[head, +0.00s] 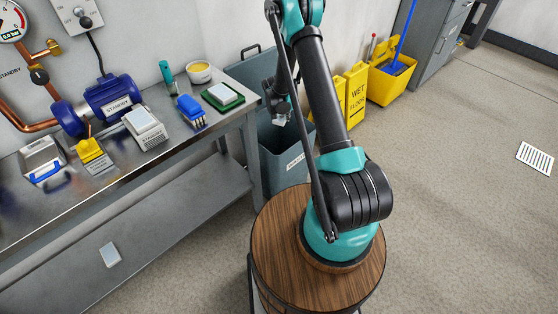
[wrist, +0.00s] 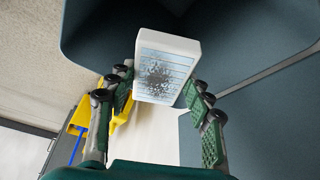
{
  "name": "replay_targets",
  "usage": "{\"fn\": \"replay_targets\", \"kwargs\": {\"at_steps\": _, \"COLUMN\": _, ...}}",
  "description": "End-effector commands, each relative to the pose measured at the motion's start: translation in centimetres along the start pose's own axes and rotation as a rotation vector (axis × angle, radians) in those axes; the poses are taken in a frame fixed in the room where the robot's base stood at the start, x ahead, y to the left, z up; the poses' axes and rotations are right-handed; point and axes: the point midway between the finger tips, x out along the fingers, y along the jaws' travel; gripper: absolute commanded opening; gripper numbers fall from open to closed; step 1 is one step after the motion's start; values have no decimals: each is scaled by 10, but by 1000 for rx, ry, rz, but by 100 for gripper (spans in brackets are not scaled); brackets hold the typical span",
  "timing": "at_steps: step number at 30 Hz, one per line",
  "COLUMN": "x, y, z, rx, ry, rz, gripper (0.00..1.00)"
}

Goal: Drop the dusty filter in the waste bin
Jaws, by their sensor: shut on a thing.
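The dusty filter (wrist: 166,66) is a white block with dark grey specks on its pale face. My gripper (wrist: 161,88) is shut on it, with one green-padded finger on each side. In the head view my gripper (head: 278,106) points down over the mouth of the waste bin (head: 283,168), a blue-grey open bin beside the bench's right end. Only a small pale part of the filter (head: 279,121) shows there. In the wrist view the bin's dark walls (wrist: 235,40) surround the filter's far end. The bin's floor is mostly hidden.
The steel bench (head: 190,150) holds a blue pump (head: 108,101), a blue brush (head: 190,110), a green-based block (head: 222,96) and other items. Yellow wet-floor signs (head: 356,95) and a mop bucket (head: 392,80) stand behind the bin. Floor at right is mostly clear.

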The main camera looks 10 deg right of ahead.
Motion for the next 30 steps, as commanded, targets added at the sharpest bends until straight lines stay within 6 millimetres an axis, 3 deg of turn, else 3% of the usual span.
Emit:
{"fn": "replay_targets", "kwargs": {"at_steps": 6, "x": 0, "y": 0, "z": 0, "rx": 0, "ry": 0, "rz": 0, "gripper": 22}}
{"fn": "replay_targets", "kwargs": {"at_steps": 7, "x": 0, "y": 0, "z": 0, "rx": 0, "ry": 0, "rz": 0, "gripper": 54}}
{"fn": "replay_targets", "kwargs": {"at_steps": 12, "x": 0, "y": 0, "z": 0, "rx": 0, "ry": 0, "rz": 0, "gripper": 75}}
{"fn": "replay_targets", "kwargs": {"at_steps": 23, "x": -2, "y": 0, "z": 0, "rx": 0, "ry": 0, "rz": 0, "gripper": 75}}
{"fn": "replay_targets", "kwargs": {"at_steps": 30, "x": -32, "y": 0, "z": 0, "rx": -1, "ry": 0, "rz": 0, "gripper": 75}}
